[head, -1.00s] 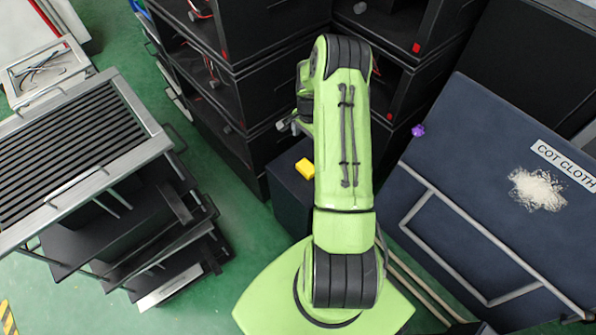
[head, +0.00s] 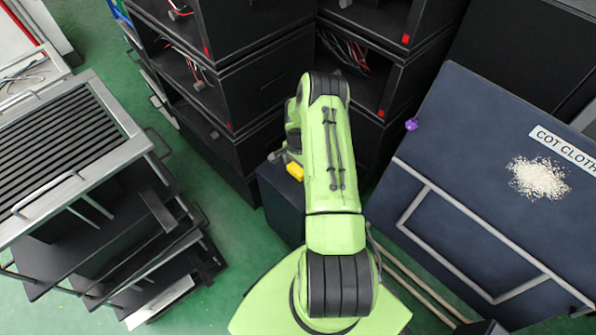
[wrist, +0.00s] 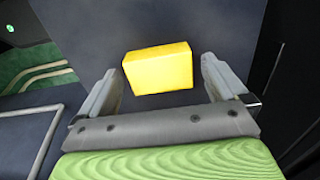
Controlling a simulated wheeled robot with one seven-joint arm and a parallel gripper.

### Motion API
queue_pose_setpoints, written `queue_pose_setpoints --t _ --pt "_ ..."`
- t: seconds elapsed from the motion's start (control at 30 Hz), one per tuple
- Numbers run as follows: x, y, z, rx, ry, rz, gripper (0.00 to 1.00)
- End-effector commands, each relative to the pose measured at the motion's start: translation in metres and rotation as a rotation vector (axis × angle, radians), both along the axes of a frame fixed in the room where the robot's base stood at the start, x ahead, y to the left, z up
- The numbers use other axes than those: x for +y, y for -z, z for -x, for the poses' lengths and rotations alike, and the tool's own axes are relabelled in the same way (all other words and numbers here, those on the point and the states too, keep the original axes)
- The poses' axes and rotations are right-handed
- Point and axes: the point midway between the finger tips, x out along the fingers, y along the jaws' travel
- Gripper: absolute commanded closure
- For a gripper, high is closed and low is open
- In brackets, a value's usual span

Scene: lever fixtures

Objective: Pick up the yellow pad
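The yellow pad (head: 295,170) is a small block on top of a dark box (head: 282,205), just left of my green arm in the head view. In the wrist view the yellow pad (wrist: 158,69) lies between and slightly beyond the two grey fingers of my gripper (wrist: 160,82). The fingers are wide apart, with a gap on each side of the pad. In the head view my gripper (head: 287,155) is mostly hidden by the arm, with a bit of grey showing beside the pad.
Black shelf units (head: 225,80) stand close behind the dark box. A slatted metal rack (head: 65,145) is at left. A dark blue panel labelled COT CLOTH (head: 480,170) with a pale pile (head: 538,178) and a small purple item (head: 411,124) is at right. Green floor (head: 235,250) shows between.

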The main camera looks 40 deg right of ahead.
Motion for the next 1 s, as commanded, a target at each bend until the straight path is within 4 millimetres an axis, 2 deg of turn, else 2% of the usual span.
queue_pose_setpoints --t 0.03,0.33,0.53,0.6,0.67,0.9,1.0 --pt "0.000 0.000 0.000 0.000 0.000 0.000 0.09" --pt "0.000 0.000 0.000 0.001 0.000 0.000 0.55" --pt "0.000 -0.001 0.000 0.001 0.000 0.000 0.56" --pt "0.000 -0.007 0.000 0.000 0.000 0.001 0.56" --pt "-0.001 -0.018 0.000 -0.001 0.000 0.002 0.56" --pt "-0.001 -0.080 0.000 0.000 0.000 0.002 0.56" --pt "-0.001 -0.096 0.000 0.000 0.000 0.002 0.56"
